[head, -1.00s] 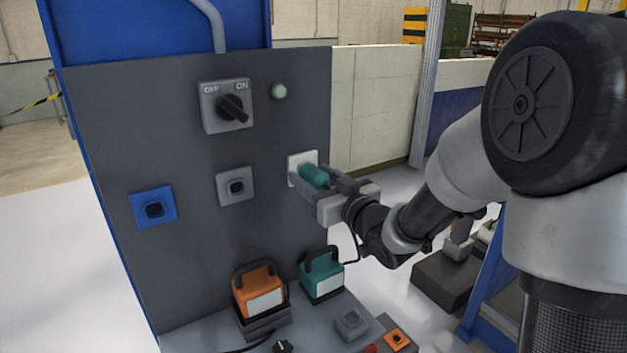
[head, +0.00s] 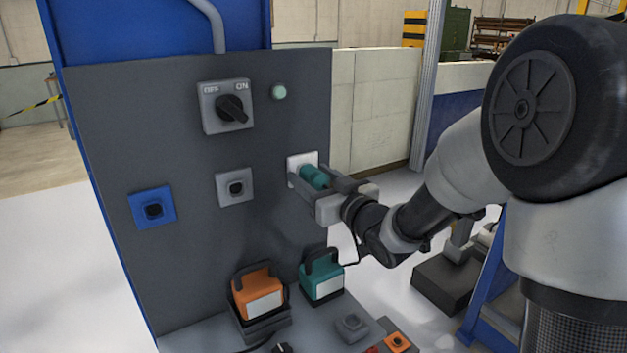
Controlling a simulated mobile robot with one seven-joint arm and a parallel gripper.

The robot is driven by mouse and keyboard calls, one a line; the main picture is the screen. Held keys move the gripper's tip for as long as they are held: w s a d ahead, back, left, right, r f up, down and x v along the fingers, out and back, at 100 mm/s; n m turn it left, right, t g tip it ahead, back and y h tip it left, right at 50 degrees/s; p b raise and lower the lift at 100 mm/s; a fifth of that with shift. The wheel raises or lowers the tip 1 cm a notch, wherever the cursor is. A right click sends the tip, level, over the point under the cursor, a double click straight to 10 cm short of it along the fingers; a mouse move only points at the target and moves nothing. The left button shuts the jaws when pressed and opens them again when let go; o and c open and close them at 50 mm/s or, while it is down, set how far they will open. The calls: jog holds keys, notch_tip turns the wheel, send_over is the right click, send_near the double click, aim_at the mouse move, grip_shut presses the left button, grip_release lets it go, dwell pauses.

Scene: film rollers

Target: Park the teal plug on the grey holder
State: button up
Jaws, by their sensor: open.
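The teal plug (head: 314,176) sits in the white socket (head: 296,160) at the right of the dark panel and points out of it. My gripper (head: 318,184) is open at the plug, with its fingers reaching along the plug's sides. Part of the plug is hidden by the gripper, and I cannot tell whether the fingers touch it. The grey holder (head: 352,327) is a low square block on the bench below, with nothing standing on it.
An orange box (head: 258,292) and a teal box (head: 322,280) with handles stand on the bench. An orange holder (head: 397,341) is right of the grey one. The panel has a blue socket (head: 153,208), a grey socket (head: 235,187) and a rotary switch (head: 227,107).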

aim_at(325, 186)
dwell(0.8)
grip_shut()
jog(key=shift+s+d, duration=0.1)
jog(key=shift+b+v, duration=0.3)
jog(key=shift+v, duration=2.6)
